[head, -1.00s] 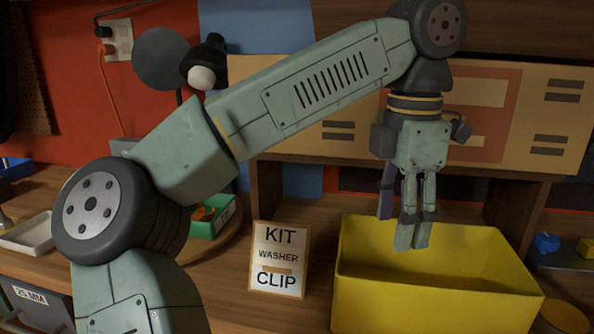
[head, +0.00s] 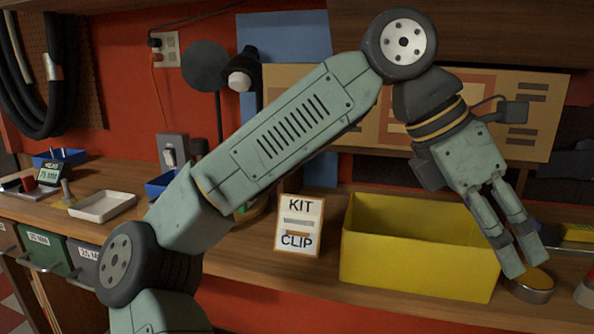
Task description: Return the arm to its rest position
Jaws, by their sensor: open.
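My gripper (head: 527,268) hangs at the right of the head view, tilted down and to the right. Its two fingers are apart and nothing shows between them. The fingertips appear in front of the yellow bin's right edge, close to a round tin in the picture. My arm spans the view from the lower left up to a raised joint at the upper right, then bends down to the gripper.
The yellow bin (head: 420,262) stands on the wooden bench. A KIT CLIP card (head: 299,226) stands left of it. A round tin (head: 533,288) is at the right. A white tray (head: 102,207) lies at the left. Drawers (head: 45,247) line the bench front.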

